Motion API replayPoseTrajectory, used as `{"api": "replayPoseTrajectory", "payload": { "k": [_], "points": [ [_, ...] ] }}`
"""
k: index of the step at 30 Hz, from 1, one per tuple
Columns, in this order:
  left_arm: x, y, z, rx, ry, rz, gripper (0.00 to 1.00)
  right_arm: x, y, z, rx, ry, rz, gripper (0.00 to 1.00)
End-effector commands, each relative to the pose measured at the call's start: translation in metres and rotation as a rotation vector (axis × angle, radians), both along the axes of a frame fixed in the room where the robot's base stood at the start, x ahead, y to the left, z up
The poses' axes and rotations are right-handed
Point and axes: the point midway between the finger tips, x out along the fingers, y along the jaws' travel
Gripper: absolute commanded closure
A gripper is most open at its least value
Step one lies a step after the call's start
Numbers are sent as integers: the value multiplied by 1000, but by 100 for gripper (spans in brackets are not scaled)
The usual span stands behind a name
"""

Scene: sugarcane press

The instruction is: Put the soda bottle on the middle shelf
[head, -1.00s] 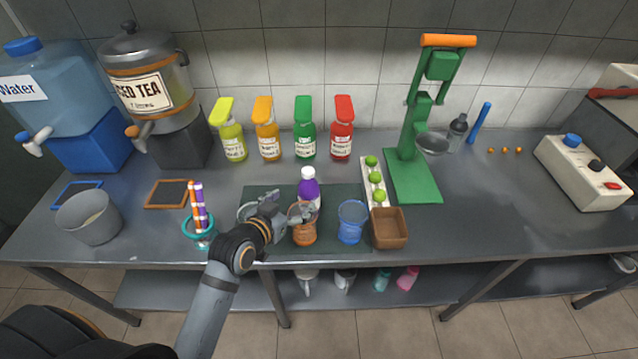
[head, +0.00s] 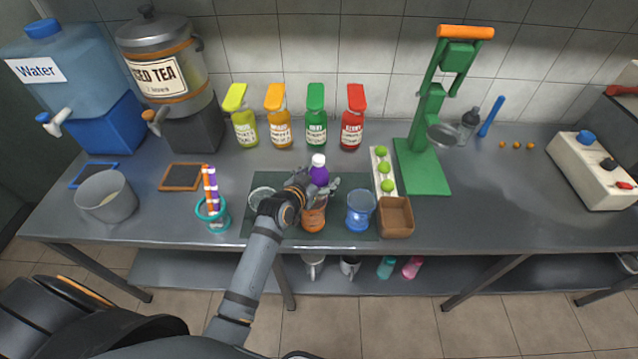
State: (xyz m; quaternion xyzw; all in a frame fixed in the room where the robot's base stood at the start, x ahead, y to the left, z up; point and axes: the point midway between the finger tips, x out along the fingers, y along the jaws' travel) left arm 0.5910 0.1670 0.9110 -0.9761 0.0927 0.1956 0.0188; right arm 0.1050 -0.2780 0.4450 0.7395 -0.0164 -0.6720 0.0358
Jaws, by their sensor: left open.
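The soda bottle, purple with a white cap (head: 319,173), stands at the back of a dark mat (head: 240,222) on the counter. My left gripper (head: 325,186) is open at the bottle, with its fingers around or just in front of the lower part. The fingers hide that part, and I cannot tell whether they touch it. A grey shelf (head: 450,266) runs below the counter; whether it is the middle one I cannot tell. My right gripper is not in view.
An orange cup (head: 313,218) stands close below my left gripper, with a blue cup (head: 360,211) to its right. A white tray of limes (head: 377,165) and a brown box (head: 395,217) stand further right. Mugs, a teal bottle (head: 386,267) and a pink bottle (head: 411,267) occupy the lower shelf.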

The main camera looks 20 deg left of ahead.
Motion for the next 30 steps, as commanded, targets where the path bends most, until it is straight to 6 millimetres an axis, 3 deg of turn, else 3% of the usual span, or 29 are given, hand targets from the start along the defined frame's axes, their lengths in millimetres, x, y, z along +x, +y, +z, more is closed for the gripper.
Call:
{"api": "replayPoseTrajectory", "payload": {
  "k": [6, 23, 30],
  "points": [
    [1, 0, 0, 0, 0, 0, 19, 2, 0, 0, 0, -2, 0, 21],
    [0, 0, -1, 0, 0, 0, 94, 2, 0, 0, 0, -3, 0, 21],
    [1, 0, 2, 0, -4, 1, 94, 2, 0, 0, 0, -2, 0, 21]
  ]
}}
